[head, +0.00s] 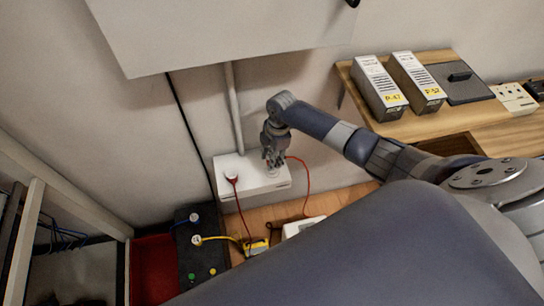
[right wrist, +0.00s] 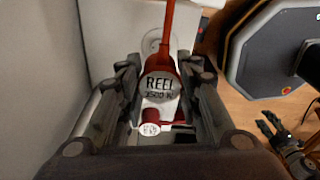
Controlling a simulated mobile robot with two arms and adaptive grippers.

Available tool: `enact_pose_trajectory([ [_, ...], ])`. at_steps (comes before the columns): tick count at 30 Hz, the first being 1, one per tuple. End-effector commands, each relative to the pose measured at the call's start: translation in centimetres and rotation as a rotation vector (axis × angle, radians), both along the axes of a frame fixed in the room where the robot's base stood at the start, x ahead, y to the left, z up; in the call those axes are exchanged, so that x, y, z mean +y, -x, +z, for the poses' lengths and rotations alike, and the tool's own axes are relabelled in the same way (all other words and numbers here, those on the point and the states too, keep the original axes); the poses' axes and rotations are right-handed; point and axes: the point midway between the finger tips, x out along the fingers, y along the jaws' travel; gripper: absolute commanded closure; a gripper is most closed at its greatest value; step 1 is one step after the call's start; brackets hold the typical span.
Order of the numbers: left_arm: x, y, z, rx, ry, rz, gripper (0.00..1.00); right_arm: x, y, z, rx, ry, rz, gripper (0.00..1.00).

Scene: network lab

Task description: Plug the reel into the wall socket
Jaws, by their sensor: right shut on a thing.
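My right gripper (head: 272,158) is at the front of a white box (head: 250,182) low on the wall. In the right wrist view the right gripper (right wrist: 160,95) is shut on a red-corded plug (right wrist: 159,86) labelled "REEL 3500 W". Its red cord (head: 305,172) runs down to the right in the head view. A second plug (head: 232,176) with a red cord sits at the left of the white box. Whether the held plug is seated in a socket is hidden by the fingers. My left gripper (right wrist: 272,128) shows small at lower right in the wrist view; its jaw opening is unclear.
A black strip (head: 186,262) with blue-corded and yellow-corded plugs stands lower left, beside a red surface (head: 152,270). A yellow item (head: 257,247) and a white item (head: 300,227) lie below the box. A wooden shelf (head: 440,122) holds two grey boxes. A white panel (head: 200,30) overhangs above.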

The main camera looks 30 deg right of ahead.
Motion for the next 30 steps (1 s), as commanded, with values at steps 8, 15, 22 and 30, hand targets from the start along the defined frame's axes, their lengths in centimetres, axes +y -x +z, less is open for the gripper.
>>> enact_pose_trajectory([
  [8, 0.0, 0.0, -3.1, 0.0, 0.0, 0.0, 0.57, 0.0, 0.0, -3.2, 0.0, 0.0, 0.0, 0.89],
  [15, 0.0, 0.0, -4.3, -0.001, 0.0, 0.0, 0.57, 0.0, 0.0, -4.5, -0.001, 0.0, 0.0, 0.89],
  [22, -0.1, -0.1, -4.3, -0.001, 0.0, 0.0, 0.57, 0.0, 0.0, -4.5, -0.001, 0.0, 0.0, 0.89],
  [30, -0.1, -0.1, -4.3, -0.002, 0.0, 0.0, 0.57, 0.0, 0.0, -4.5, 0.0, 0.0, 0.0, 0.89],
])
